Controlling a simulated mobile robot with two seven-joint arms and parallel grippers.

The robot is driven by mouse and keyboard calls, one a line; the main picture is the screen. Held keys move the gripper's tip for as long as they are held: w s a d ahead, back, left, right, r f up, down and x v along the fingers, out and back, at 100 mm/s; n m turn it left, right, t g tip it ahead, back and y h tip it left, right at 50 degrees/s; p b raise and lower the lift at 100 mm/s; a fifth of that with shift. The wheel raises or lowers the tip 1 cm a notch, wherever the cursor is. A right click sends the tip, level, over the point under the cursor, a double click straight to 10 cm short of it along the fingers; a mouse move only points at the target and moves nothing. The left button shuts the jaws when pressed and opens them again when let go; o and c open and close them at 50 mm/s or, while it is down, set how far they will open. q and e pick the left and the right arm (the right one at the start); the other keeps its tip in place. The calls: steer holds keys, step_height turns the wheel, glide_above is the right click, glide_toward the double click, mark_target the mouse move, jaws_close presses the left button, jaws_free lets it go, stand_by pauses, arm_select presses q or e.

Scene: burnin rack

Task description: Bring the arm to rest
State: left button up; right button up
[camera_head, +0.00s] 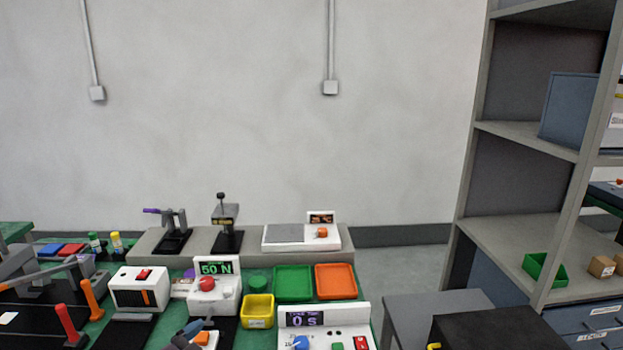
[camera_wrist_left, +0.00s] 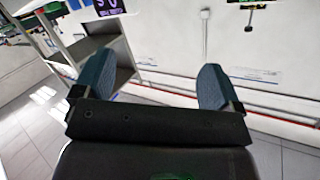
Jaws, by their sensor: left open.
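My left gripper (camera_wrist_left: 153,84) shows in the left wrist view with its two blue fingers wide apart. My right gripper is in neither view.
The green bench holds a tester reading 50 N (camera_head: 214,268), a timer panel (camera_head: 322,318), a yellow bin (camera_head: 258,310), a green tray (camera_head: 293,283) and an orange tray (camera_head: 336,281). A grey shelf rack (camera_head: 472,190) stands right. Space above the bench is clear.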

arm_select(q)
steer(key=s+a+f+n+g+y, duration=0.1)
steer(key=s+a+f+n+y, duration=0.2)
steer(key=s+f, duration=0.7)
steer(key=s+a+f+n+g+y, duration=0.2)
steer(key=s+a+f+n, duration=0.3)
steer(key=s+f, duration=0.4)
steer(key=s+a+y, duration=0.1)
steer(key=s, duration=0.4)
steer(key=shift+a+f, duration=0.15)
steer(key=shift+f, duration=0.25)
